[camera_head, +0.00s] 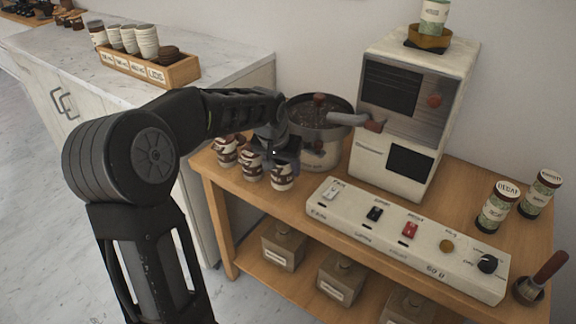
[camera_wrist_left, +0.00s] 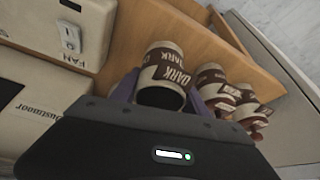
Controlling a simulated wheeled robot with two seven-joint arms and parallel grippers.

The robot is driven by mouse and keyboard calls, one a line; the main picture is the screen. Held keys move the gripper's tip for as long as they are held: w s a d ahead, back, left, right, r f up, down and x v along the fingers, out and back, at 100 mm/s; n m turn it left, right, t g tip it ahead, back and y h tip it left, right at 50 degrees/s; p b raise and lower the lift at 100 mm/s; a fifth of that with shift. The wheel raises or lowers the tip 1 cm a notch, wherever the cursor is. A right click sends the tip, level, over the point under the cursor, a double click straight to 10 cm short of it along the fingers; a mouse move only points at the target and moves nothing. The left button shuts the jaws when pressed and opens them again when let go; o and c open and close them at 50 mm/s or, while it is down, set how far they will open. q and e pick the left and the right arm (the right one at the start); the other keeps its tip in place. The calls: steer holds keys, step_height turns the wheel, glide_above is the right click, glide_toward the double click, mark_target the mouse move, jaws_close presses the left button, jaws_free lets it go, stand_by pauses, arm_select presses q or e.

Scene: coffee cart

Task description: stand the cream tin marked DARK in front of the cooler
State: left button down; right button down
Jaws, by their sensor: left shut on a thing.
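The cream tin marked DARK (camera_wrist_left: 168,66), with brown bands, is between the fingers of my left gripper (camera_wrist_left: 163,95) in the left wrist view. In the head view my left gripper (camera_head: 279,158) is shut on this tin (camera_head: 282,182), at the front left of the wooden bench. The tin looks upright; I cannot tell whether its base touches the bench. The round metal cooler (camera_head: 325,152) stands just behind and right of the gripper, which hides part of its left side. My right gripper is not in view.
Similar brown-and-cream tins (camera_head: 226,152) stand close left of the held tin. A switch panel (camera_head: 400,240) lies right, below the cream roaster (camera_head: 396,165). Two green-banded tins (camera_head: 496,208) stand far right. A marble counter (camera_head: 215,68) with a wooden cup tray (camera_head: 182,72) is left.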

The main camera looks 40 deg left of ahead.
arm_select(q)
steer(key=shift+w+a+r, duration=0.1)
steer(key=shift+w+a, duration=0.1)
steer(key=shift+w, duration=0.5)
steer(key=shift+w+a, duration=0.2)
steer(key=shift+w, duration=0.45)
steer(key=shift+w, duration=0.2)
steer(key=shift+w+a+f, duration=0.1)
steer(key=shift+w+f, duration=0.1)
steer(key=shift+f, duration=1.6)
steer(key=shift+f, duration=0.2)
steer(key=c, duration=0.6)
jaws_free()
steer(key=shift+r, duration=0.1)
